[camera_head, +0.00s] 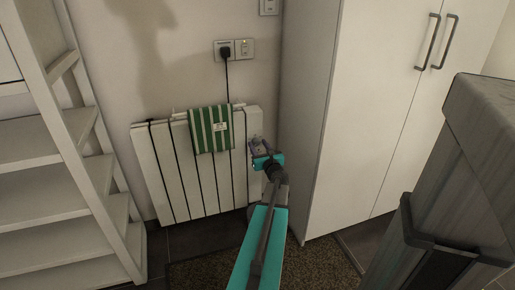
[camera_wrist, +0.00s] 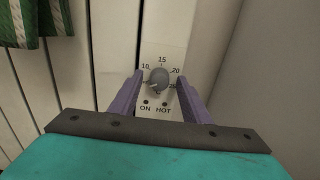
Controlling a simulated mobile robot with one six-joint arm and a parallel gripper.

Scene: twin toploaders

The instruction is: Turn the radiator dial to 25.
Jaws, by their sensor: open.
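The radiator dial (camera_wrist: 158,78) is a small round grey knob on the radiator's right-hand panel. In the wrist view, 10, 15 and 20 are printed around its upper side, and ON and HOT stand below it beside two dark dots. Its pointer setting is too small to read surely. My gripper (camera_wrist: 160,92) is open, with one purple finger on each side of the dial; I cannot tell whether they touch it. In the head view my gripper (camera_head: 260,149) is at the radiator's upper right, and the dial is hidden or too small to make out.
The white radiator (camera_head: 171,170) stands against the wall, with a green striped towel (camera_head: 211,130) over its top. A plug and cord (camera_head: 226,54) hang above it. A tall white cabinet (camera_head: 345,110) stands close on the right, and white shelves (camera_head: 45,190) on the left.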

